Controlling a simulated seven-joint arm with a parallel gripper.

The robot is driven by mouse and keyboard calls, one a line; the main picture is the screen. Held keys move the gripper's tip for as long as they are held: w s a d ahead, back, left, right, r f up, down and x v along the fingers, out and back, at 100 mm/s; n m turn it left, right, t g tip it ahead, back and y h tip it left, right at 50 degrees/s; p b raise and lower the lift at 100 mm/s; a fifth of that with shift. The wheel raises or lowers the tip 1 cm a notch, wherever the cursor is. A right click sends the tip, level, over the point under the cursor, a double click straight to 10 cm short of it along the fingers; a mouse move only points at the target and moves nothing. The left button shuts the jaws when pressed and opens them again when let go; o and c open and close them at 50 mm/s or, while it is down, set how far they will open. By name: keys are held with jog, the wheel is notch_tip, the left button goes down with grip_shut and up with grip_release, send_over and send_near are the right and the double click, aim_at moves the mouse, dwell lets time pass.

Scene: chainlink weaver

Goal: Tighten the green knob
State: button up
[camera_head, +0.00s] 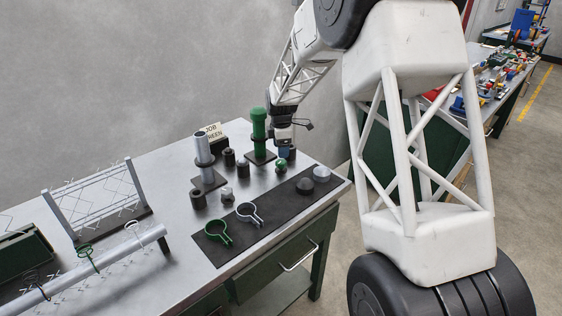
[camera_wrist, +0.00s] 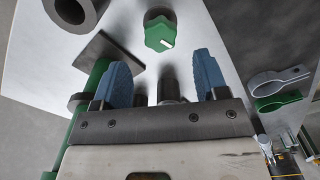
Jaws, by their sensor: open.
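The green knob (camera_head: 281,166) is small and lobed and sits on a dark round base on the metal bench. In the wrist view the green knob (camera_wrist: 160,36) shows a white mark on its top and lies ahead of the fingertips, roughly centred between them. My gripper (camera_wrist: 162,68) has two blue fingers spread apart with nothing between them. In the head view my gripper (camera_head: 285,153) is just beyond the knob, close to the bench and beside the green post. I cannot tell its exact height above the bench.
A green post (camera_head: 258,128) on a dark plate stands close left of my gripper. A grey post (camera_head: 202,150), dark cylinders and a "JOB GREEN" sign (camera_head: 212,131) stand farther left. A dark mat (camera_head: 279,211) holds a green clamp (camera_head: 218,238), a grey clamp (camera_head: 249,217) and two grey knobs.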

aim_at(281, 161)
jog(key=shift+f, duration=3)
jog(key=c, duration=0.9)
jog(key=shift+m, duration=0.3)
